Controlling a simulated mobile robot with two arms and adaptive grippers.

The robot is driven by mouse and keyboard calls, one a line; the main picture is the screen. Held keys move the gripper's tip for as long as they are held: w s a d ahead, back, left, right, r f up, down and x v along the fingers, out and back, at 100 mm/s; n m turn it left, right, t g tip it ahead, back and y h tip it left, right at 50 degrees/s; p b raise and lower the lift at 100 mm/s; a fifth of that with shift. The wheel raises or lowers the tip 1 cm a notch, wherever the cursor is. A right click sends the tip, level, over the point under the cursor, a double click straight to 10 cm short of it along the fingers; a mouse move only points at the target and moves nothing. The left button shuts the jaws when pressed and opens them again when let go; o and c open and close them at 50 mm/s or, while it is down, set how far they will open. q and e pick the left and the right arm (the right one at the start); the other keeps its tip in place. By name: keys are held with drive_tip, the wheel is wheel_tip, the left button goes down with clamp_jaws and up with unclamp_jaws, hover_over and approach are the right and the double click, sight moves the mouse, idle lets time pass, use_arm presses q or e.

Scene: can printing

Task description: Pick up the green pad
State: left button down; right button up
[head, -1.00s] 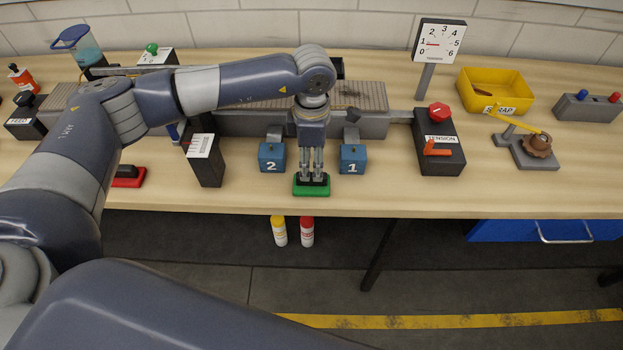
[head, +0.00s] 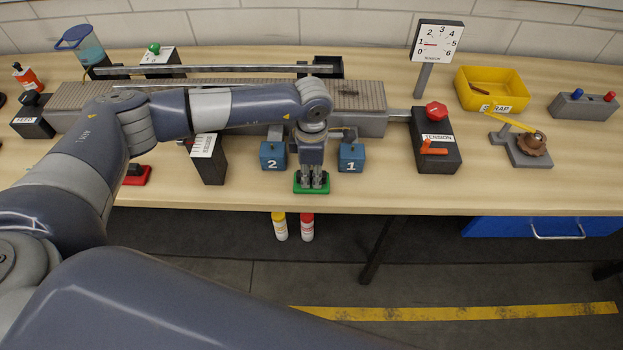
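The green pad (head: 325,189) lies flat near the front edge of the wooden bench, between and in front of the blue blocks marked 2 and 1. It has a black grip on top, now largely covered by my fingers. My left gripper (head: 313,186) points straight down over it, with its fingertips low at the black grip. The view is too small to tell whether the fingers are closed on the grip or only beside it. My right gripper is not in view.
Blue block 2 (head: 273,158) and blue block 1 (head: 351,159) stand close on either side. A red pad (head: 143,178) lies to the left, partly behind my arm. The tension box (head: 436,150) is to the right. The conveyor (head: 365,97) runs behind.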

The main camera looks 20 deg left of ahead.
sight(312, 173)
use_arm(q)
drive_tip(key=shift+r, duration=0.15)
drive_tip(key=shift+r+b, duration=0.55)
wheel_tip(312, 173, up, 2)
drive_tip(key=shift+w+b, duration=0.1)
drive_tip(key=shift+b, duration=0.6)
drive_tip(key=s+d+r+b, duration=0.1)
drive_tip(key=s+d+b, duration=0.4)
drive_tip(key=s+d, duration=0.4)
drive_tip(key=shift+s+d+r, duration=0.2)
drive_tip(key=shift+d+r, duration=0.15)
drive_tip(key=shift+d, duration=1.75)
